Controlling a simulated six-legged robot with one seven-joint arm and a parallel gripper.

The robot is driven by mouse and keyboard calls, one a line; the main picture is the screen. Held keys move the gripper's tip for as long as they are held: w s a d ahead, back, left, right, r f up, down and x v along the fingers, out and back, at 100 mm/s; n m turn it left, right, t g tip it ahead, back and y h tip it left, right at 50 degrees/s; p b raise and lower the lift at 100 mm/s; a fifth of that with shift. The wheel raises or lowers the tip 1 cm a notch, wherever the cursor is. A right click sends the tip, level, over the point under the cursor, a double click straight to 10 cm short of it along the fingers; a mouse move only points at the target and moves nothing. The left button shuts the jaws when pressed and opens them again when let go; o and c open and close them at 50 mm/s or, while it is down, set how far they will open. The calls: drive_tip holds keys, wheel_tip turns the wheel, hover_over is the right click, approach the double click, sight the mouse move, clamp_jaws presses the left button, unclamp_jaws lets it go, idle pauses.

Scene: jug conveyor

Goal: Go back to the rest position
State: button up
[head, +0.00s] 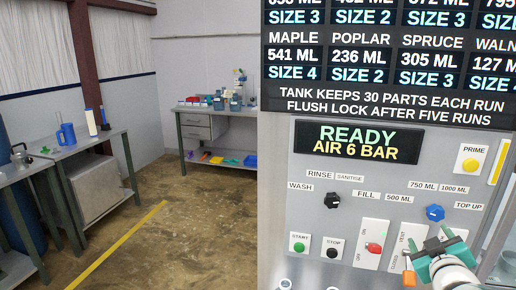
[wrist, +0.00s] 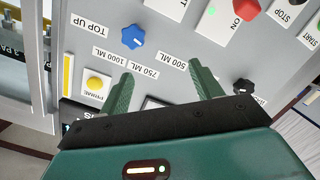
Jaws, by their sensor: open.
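My gripper (head: 430,246) is in front of the lower right of the grey control panel (head: 305,225) in the head view. Its two green fingers stand apart with nothing between them. In the wrist view my gripper (wrist: 160,85) faces the panel, and the blue knob (wrist: 133,37) lies beyond the fingertips, apart from them. The blue knob also shows in the head view (head: 435,213), just above the gripper. In the head view part of the panel's lower right is hidden behind the gripper.
The panel has a black knob (head: 332,200), a red switch (head: 374,248), a green button (head: 299,246) and a yellow button (head: 470,165). The display (head: 358,142) reads READY, AIR 6 BAR. Workbenches (head: 215,112) stand left and behind. Open floor (head: 190,225) lies left of the panel.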

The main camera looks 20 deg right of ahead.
drive_tip(key=w+a+m+g+y, duration=0.2)
drive_tip(key=w+a, duration=0.2)
drive_tip(key=a, duration=0.7)
drive_tip(key=s+a+f+g+y, duration=0.1)
drive_tip(key=s+a+g+y, duration=0.1)
drive_tip(key=a, duration=0.6)
drive_tip(key=s+a+f+g+y, duration=0.1)
drive_tip(key=s+a+g+y, duration=0.1)
drive_tip(key=s+a, duration=0.3)
drive_tip(key=s+a+f+n+g+y, duration=0.1)
drive_tip(key=s+a+g+y, duration=0.1)
drive_tip(key=a, duration=1.1)
drive_tip(key=shift+s+y, duration=0.5)
drive_tip(key=shift+s, duration=0.15)
drive_tip(key=c, duration=0.6)
drive_tip(key=shift+c, duration=0.2)
drive_tip(key=shift+d, duration=0.15)
